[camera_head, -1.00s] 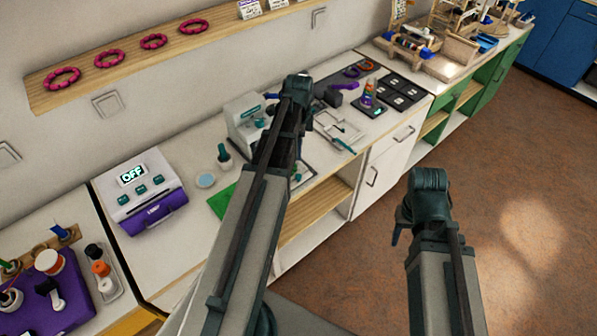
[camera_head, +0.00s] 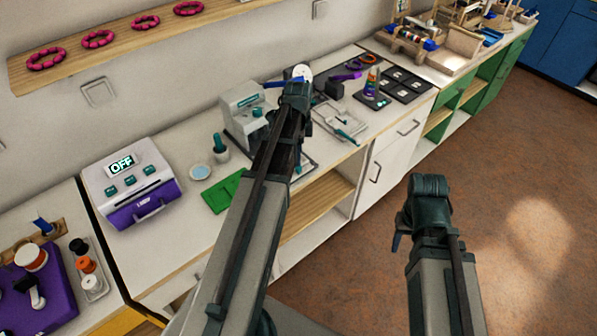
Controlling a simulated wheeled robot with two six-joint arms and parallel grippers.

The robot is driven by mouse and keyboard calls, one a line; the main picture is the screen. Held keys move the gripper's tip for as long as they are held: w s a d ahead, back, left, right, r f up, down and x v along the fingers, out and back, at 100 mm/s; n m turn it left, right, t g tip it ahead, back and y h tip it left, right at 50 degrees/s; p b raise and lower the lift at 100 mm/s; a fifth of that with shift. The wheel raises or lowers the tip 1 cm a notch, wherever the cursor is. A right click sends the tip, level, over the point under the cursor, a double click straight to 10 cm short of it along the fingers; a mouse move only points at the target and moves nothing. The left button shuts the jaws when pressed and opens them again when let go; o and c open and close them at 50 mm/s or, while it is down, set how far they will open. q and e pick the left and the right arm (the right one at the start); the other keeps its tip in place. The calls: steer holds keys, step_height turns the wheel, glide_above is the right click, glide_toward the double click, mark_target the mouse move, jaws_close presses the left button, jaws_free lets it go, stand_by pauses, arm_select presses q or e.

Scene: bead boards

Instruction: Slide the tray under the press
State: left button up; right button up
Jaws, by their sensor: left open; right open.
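A grey-white machine with teal parts (camera_head: 241,112), which looks like the press, stands on the white counter against the wall. A pale shallow tray (camera_head: 352,131) with a teal-handled tool lies to its right. A dark-edged flat piece (camera_head: 307,163) is mostly hidden behind my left arm; I cannot tell whether it is a tray.
A purple-and-white device reading OFF (camera_head: 130,185), a green mat (camera_head: 222,194) and a small teal pot (camera_head: 220,150) are left of my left arm. Black square plates (camera_head: 405,85) lie at the counter's right. A shelf with pink rings (camera_head: 140,32) runs above.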

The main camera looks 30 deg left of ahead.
arm_select(q)
step_height(320, 180, down, 6)
steer(key=b, duration=0.5)
steer(key=shift+r, duration=0.1)
jaws_close()
stand_by(1.1)
